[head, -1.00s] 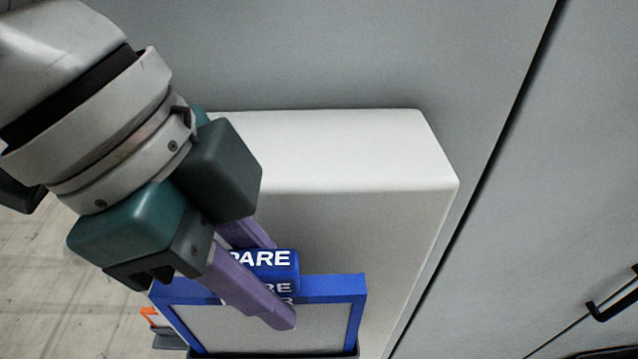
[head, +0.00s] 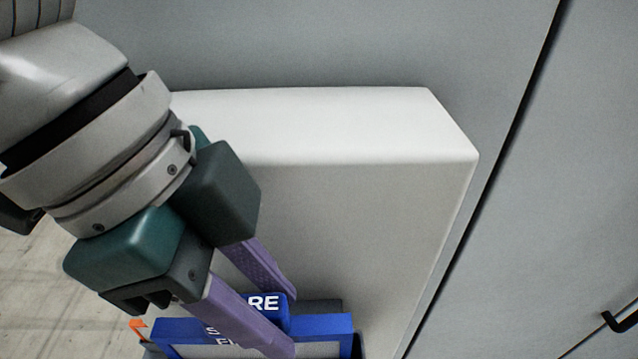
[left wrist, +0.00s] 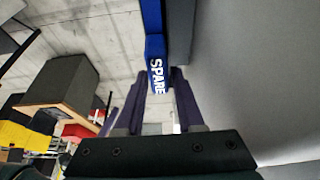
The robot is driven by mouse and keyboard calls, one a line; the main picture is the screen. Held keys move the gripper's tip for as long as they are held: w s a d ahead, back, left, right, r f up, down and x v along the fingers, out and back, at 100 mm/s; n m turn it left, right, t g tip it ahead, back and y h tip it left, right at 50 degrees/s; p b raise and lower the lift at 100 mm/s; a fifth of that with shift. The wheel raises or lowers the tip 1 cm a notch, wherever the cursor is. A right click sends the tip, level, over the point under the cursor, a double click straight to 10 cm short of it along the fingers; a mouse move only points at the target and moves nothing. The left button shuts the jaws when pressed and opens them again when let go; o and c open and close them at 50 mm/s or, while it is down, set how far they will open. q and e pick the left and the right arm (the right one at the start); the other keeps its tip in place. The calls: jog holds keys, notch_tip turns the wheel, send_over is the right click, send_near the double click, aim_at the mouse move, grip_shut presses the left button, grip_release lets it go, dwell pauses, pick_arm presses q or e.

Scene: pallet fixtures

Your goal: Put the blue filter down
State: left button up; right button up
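The blue filter (head: 325,324) has a blue frame, a pale grey panel and a raised tab lettered SPARE. It is at the bottom of the head view, partly cut off, in front of a white box. Its tab also shows in the left wrist view (left wrist: 156,66). My left gripper (head: 290,322) is open, its purple fingers spread either side of the tab. In the left wrist view there are gaps between the fingers and the tab. Dark grey pieces show behind and beside the filter; what bears its lower edge is hidden. My right gripper is not in view.
The white box (head: 330,215) stands close behind the filter. A grey panelled wall or cabinet with a dark handle (head: 622,320) lies beyond. Concrete floor (head: 60,290) shows at left. The left wrist view shows a dark box (left wrist: 62,82) and yellow and red items.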

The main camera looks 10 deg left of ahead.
pick_arm(q)
jog(key=shift+o, duration=1.1)
jog(key=shift+r, duration=0.1)
jog(key=b+v, duration=0.2)
jog(key=v, duration=1)
jog(key=shift+s+r, duration=0.1)
